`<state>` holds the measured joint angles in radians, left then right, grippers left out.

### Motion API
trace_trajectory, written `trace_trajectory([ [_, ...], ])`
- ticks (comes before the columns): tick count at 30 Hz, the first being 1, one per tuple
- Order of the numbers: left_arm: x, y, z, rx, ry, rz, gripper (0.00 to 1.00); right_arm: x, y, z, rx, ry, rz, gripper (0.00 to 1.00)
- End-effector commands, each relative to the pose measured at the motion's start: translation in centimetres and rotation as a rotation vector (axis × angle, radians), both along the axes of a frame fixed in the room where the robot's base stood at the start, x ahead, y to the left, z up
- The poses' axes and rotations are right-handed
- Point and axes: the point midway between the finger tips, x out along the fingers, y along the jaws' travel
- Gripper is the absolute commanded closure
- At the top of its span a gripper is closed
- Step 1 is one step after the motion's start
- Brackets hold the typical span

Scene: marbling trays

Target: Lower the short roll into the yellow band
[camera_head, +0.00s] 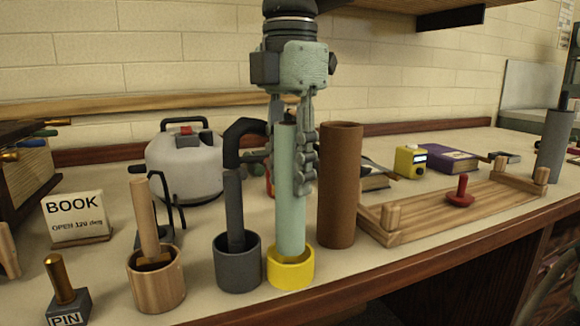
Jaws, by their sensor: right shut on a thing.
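My right gripper (292,160) comes down from above and is shut on a pale green roll (290,225), the short roll, which stands nearly upright. The yellow band (291,275) sits on the bench near its front edge. The roll's lower end is at the band's opening and overlaps it in the picture; how deep it sits inside, I cannot tell. My left gripper is not in view.
A tall brown roll (340,185) stands close right of the held roll. Left are a grey cup (238,272) with a dark stick and a wooden cup (157,285) with a wooden stick. A wooden tray (400,235) lies to the right.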

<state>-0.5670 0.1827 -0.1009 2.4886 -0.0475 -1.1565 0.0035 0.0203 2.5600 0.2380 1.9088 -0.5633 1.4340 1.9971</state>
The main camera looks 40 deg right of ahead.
Motion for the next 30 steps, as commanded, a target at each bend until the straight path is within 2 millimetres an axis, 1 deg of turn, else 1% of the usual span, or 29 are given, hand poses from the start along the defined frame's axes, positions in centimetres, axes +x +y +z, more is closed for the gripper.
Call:
trace_trajectory([
  [30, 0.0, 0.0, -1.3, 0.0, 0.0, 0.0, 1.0, 0.0, 0.0, -1.6, 0.0, 0.0, 0.0, 0.96],
])
